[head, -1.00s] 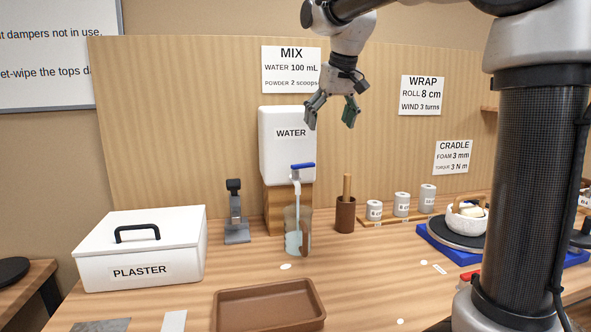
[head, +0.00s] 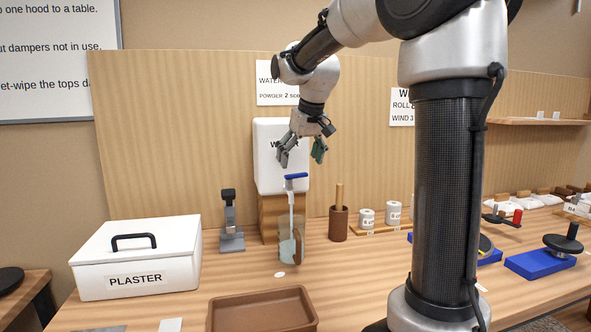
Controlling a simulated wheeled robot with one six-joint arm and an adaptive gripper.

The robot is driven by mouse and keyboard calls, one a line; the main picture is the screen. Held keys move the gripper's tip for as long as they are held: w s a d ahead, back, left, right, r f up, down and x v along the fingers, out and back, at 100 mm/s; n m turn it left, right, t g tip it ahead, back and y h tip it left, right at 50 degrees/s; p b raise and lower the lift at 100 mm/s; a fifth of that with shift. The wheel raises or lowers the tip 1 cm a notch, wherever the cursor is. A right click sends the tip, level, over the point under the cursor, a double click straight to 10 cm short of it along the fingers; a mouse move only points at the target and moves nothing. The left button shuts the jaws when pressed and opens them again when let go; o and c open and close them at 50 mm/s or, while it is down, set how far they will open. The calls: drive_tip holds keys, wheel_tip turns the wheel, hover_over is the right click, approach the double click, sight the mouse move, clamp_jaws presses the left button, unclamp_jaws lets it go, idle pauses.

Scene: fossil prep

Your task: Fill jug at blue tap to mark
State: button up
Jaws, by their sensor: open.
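The clear jug (head: 285,228) stands upright on the bench under the tap, with pale blue water in its lower part. A brown part shows at its right side. The blue tap lever (head: 296,176) is on the front of the white WATER tank (head: 265,175). A pale stream (head: 291,208) runs down from the tap into the jug. The jug's fill mark is too small to make out. My gripper (head: 300,160) is open and empty, pointing down just above the lever, and hides part of the tank label. I cannot tell whether it touches the lever.
A white PLASTER box (head: 140,257) and a grey stand (head: 231,225) are to the left. A brown tray (head: 262,310) is in front. A brown cup with a stick (head: 338,222) and small canisters (head: 393,213) stand right of the jug. Blue bases (head: 543,265) lie farther right.

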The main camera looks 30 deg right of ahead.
sight(297, 175)
drive_tip(key=shift+x, duration=1.95)
drive_tip(key=shift+c, duration=0.2)
drive_tip(key=c, duration=1)
drive_tip(key=shift+s+a+m+h, duration=0.15)
drive_tip(key=shift+m+h, duration=0.1)
drive_tip(key=shift+m, duration=0.45)
drive_tip(key=shift+s+d+m+h, duration=0.1)
drive_tip(key=shift+s+m+h, duration=0.15)
drive_tip(key=shift+m, duration=0.45)
drive_tip(key=shift+w, duration=0.1)
drive_tip(key=o, duration=1)
drive_tip(key=shift+o, duration=0.2)
